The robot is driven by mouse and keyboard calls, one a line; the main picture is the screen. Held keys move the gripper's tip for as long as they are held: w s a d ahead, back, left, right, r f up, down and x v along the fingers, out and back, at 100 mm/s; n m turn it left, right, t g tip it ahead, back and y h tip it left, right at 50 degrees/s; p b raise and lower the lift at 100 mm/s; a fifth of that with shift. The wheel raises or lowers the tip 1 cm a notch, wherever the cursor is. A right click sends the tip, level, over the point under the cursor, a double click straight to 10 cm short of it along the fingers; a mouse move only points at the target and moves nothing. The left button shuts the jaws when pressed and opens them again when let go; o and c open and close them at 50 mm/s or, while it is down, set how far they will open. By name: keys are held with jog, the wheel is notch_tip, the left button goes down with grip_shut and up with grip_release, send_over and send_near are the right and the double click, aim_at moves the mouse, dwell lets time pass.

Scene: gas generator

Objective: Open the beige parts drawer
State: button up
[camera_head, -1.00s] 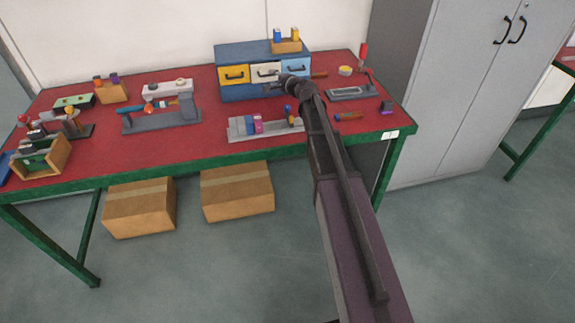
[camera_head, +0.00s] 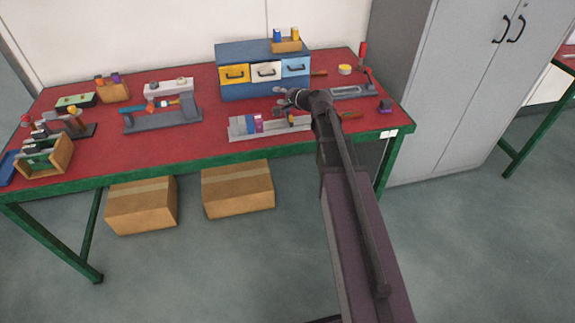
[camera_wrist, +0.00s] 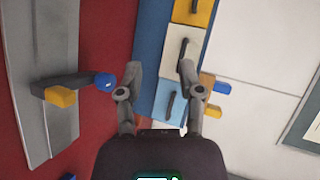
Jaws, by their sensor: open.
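The beige parts drawer (camera_head: 266,73) is the middle one in the blue drawer cabinet (camera_head: 250,52) at the back of the red table. Its face looks flush with its neighbours, and its dark handle shows clearly. In the wrist view the beige drawer (camera_wrist: 173,48) appears turned sideways, beyond my fingers. My gripper (camera_head: 281,97) is in front of the cabinet, below the beige drawer in the picture and apart from it. In the wrist view my gripper (camera_wrist: 161,70) has its two fingers spread with nothing between them.
The yellow drawer (camera_head: 233,75) and light-blue drawer (camera_head: 296,66) flank the beige one. A grey holder (camera_head: 240,134) with coloured pieces lies below my gripper. A small orange box (camera_head: 286,46) stands on the cabinet. A grey tray (camera_head: 350,91) lies to the right.

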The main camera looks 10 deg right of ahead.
jog(key=s+a+f+n+g, duration=0.1)
jog(key=s+n, duration=0.1)
jog(key=s, duration=0.1)
jog(key=s+a+f+n+g, duration=0.1)
jog(key=s+a+f+g, duration=0.1)
jog(key=s, duration=0.1)
jog(key=s+a+f+n+g+p, duration=0.1)
jog(key=s+f+n+g, duration=0.1)
jog(key=s, duration=0.2)
jog(key=shift+a+n+h, duration=0.2)
jog(key=shift+n+h, duration=0.1)
jog(key=shift+h, duration=0.1)
jog(key=s+f+n+g+h+p, duration=0.1)
jog(key=s+f+n+g+h, duration=0.1)
jog(key=s, duration=0.5)
jog(key=s+d+f+n+g+h, duration=0.1)
jog(key=s+f+n+g+h, duration=0.1)
jog(key=s, duration=0.5)
jog(key=shift+d+n+g+p, duration=0.2)
jog(key=shift+n+g+p, duration=0.15)
jog(key=shift+g, duration=0.45)
jog(key=s+d+r+g+h+p, duration=0.1)
jog(key=s+r+h+p, duration=0.1)
jog(key=s+r+p, duration=0.3)
jog(key=shift+d+r+n+g+p, duration=0.35)
jog(key=shift+r+n+p, duration=0.1)
jog(key=shift+r+p, duration=0.5)
jog(key=shift+f, duration=0.1)
